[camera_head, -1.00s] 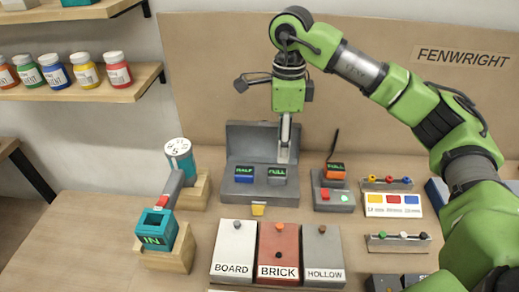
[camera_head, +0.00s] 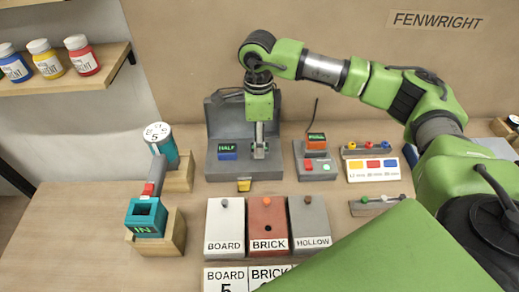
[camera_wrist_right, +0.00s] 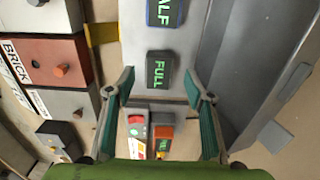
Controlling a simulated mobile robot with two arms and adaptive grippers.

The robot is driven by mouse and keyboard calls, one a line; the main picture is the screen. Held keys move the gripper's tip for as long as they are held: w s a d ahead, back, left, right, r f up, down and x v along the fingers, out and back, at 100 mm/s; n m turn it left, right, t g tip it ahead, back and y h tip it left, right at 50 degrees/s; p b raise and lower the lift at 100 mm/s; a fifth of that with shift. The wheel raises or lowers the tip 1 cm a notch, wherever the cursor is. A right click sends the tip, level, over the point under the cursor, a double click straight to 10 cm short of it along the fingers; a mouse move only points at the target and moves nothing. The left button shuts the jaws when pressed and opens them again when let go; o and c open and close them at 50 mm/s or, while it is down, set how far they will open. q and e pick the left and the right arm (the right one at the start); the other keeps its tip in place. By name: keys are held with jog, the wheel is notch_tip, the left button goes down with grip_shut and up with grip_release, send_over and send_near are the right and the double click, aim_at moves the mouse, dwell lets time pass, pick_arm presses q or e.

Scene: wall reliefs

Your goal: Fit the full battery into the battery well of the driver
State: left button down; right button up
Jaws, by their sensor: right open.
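The full battery (camera_wrist_right: 157,70) is a dark block with green FULL lettering, standing in the grey open case (camera_head: 225,110). In the head view my right gripper hides most of it. My right gripper (camera_head: 260,152) points down over it. In the wrist view the open fingers (camera_wrist_right: 158,84) are on both sides of the battery's near end; whether they touch it is not clear. The driver (camera_head: 147,218) lies in a wooden cradle at left, its teal end marked IN with a dark square opening, the battery well (camera_head: 146,208), facing up. My left gripper is out of view.
A blue-sided HALF battery (camera_head: 228,152) stands in the case, left of the gripper. A grey charger (camera_head: 318,168) with an orange-topped block is at right. BOARD, BRICK and HOLLOW blocks (camera_head: 267,232) stand in front. Table is clear left of the cradle.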

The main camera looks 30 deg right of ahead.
jog(key=shift+s+d+f+p, duration=0.15)
jog(key=shift+f+p, duration=0.1)
jog(key=shift+f, duration=0.35)
jog(key=shift+s+a+f+p, duration=0.1)
jog(key=shift+f+p, duration=0.1)
jog(key=shift+f, duration=0.4)
jog(key=shift+w+f, duration=0.1)
jog(key=shift+f, duration=0.45)
jog(key=c, duration=1.4)
jog(key=shift+o, duration=0.2)
jog(key=shift+r, duration=0.1)
